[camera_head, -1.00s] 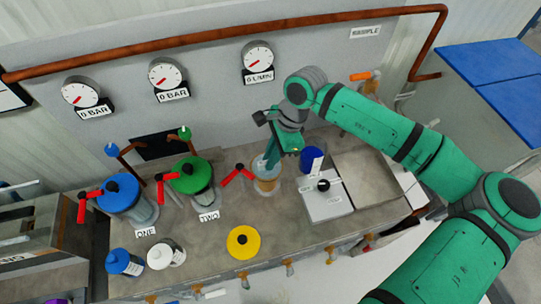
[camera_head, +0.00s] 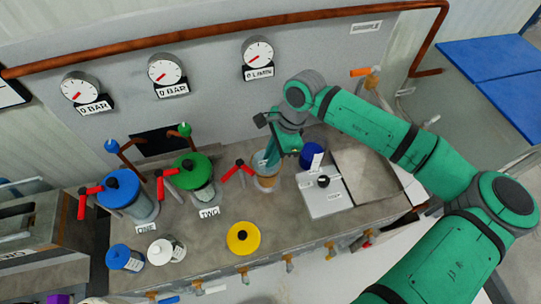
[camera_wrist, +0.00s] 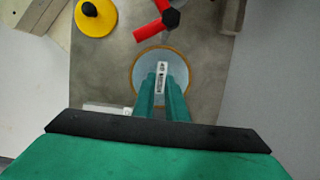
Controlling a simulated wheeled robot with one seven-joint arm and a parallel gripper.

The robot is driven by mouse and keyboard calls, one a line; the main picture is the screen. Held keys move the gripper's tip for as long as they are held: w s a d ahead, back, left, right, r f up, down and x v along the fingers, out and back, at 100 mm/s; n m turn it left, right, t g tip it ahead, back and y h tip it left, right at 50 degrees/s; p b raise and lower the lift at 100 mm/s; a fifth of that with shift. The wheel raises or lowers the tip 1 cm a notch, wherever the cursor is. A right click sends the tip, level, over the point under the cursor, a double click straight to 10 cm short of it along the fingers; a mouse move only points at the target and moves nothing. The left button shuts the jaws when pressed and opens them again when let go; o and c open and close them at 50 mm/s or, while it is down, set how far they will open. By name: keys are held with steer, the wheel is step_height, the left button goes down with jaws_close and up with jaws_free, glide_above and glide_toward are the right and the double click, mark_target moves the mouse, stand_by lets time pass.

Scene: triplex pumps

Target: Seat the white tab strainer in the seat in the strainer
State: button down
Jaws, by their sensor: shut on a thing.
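The strainer (camera_head: 267,182) is an open, clear-walled pot with tan contents or lining, on the bench right of the green-lidded pot. The wrist view looks down on its round tan rim (camera_wrist: 136,91). My gripper (camera_head: 271,158) points down over the pot's mouth. In the wrist view its two green fingers (camera_wrist: 162,92) are shut on the white tab strainer, whose white tab (camera_wrist: 162,68) with dark marks shows just beyond the fingertips. The tab lies within the rim's outline. The rest of the tab strainer and the seat are hidden or too small to tell apart, and I cannot tell whether they touch.
A red-handled valve (camera_head: 240,172) stands close left of the pot. A blue cup (camera_head: 311,155) and a pale block with a black knob (camera_head: 325,202) are to the right. A yellow lid (camera_head: 243,238) lies in front. Blue-lidded (camera_head: 118,188) and green-lidded (camera_head: 193,170) pots stand left.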

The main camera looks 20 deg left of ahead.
steer(key=shift+f, duration=0.95)
steer(key=c, duration=1.7)
jaws_free()
steer(key=v, duration=1.1)
